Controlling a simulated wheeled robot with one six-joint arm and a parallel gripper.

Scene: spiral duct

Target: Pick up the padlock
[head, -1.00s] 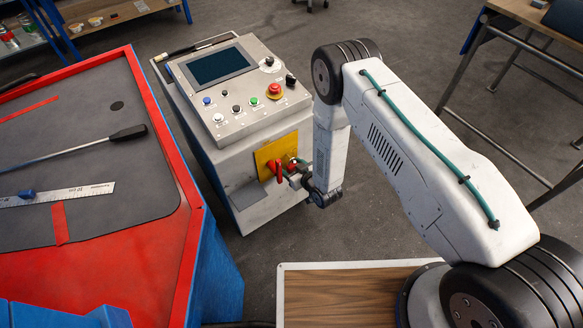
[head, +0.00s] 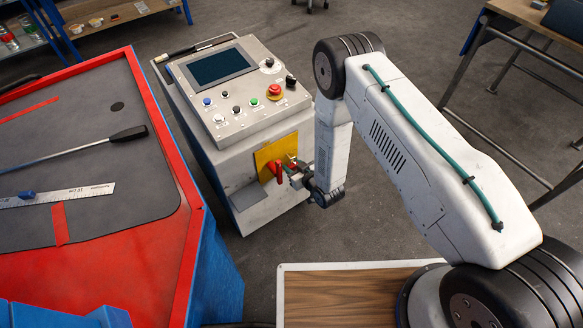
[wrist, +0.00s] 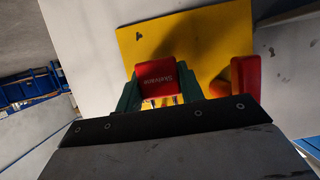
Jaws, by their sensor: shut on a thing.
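In the wrist view the padlock (wrist: 155,80) is a red block with pale lettering. It sits between the two green fingers of my gripper (wrist: 157,92), which is shut on it. Behind it is the yellow plate (wrist: 190,38) on the cabinet front. A second red part (wrist: 243,75), likely the switch handle, stands just right of the fingers. In the head view my gripper (head: 294,176) is small and low, in front of the yellow plate (head: 266,156). I cannot tell whether the padlock's shackle is clear of the plate.
The control console (head: 236,95) carries a screen and several buttons above the plate. A red and blue workbench (head: 150,262) with a screwdriver-like tool (head: 90,147) and a ruler (head: 70,193) stands at left. Open floor lies below and right of the console.

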